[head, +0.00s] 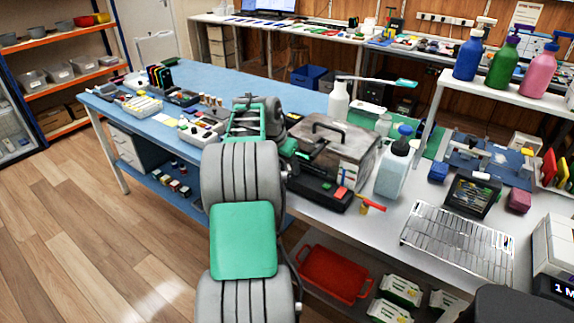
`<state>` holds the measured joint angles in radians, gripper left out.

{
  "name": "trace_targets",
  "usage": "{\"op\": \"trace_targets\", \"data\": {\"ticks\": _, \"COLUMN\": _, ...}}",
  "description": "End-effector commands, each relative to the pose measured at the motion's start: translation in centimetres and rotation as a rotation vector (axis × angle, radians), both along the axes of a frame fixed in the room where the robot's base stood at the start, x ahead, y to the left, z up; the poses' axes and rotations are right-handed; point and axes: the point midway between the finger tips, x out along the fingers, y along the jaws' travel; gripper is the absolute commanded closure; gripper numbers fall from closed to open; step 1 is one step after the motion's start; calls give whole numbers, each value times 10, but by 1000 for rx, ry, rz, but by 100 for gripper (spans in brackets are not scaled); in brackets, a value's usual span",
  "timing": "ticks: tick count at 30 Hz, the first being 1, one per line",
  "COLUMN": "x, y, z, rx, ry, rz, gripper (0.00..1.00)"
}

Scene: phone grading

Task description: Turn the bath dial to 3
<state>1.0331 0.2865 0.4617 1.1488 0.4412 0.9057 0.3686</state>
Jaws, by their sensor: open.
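A metal bath (335,148) with a closed lid and a black handle stands on the bench right of my arm. A black unit (318,190) with an orange patch sits in front of it. I cannot make out the bath dial or its setting; my arm covers part of the area to the left. My gripper (289,148) is at the far end of my grey and green arm, close to the left side of the bath. It is open, mostly hidden by the arm, and I cannot tell whether it touches anything.
A white bottle with a blue cap (393,168) stands right of the bath, and a wash bottle (338,104) behind it. A red-handled tool (368,204) lies near the front edge. A wire rack (458,242) is further right. A red tray (334,273) sits on the lower shelf.

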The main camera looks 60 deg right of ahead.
Motion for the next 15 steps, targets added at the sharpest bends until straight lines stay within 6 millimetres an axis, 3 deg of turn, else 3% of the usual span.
{"op": "trace_targets", "data": {"ticks": 3, "x": 0, "y": 0, "z": 0, "rx": 0, "ry": 0, "rz": -1, "gripper": 51}}
{"op": "trace_targets", "data": {"ticks": 15, "x": 0, "y": 0, "z": 1, "rx": 0, "ry": 0, "rz": -1, "gripper": 84}}
